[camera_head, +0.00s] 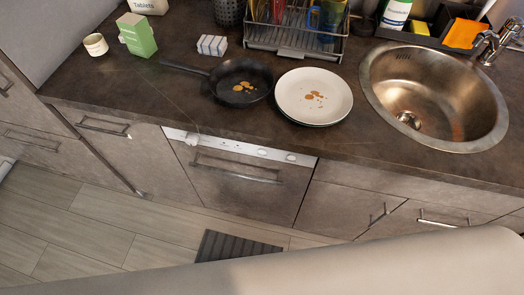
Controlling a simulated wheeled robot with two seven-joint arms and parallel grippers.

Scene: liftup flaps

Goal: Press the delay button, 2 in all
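The dishwasher (245,185) is built in under the counter, with its door closed and a bar handle (235,168) across the front. A narrow white control panel (225,145) runs along its top edge, just below the counter. Small marks or buttons (262,152) and a round pale control (291,157) show on its right part. A white knob-like piece (192,138) sticks out near its left end. The delay button is too small to tell apart from the others. I see neither of my grippers.
On the counter (190,120) are a dark pan (228,80), a stained white plate (315,98), a green box (137,35), a small can (95,45), a dish rack (295,45) and a sink (435,95). A dark mat (235,246) lies on the floor.

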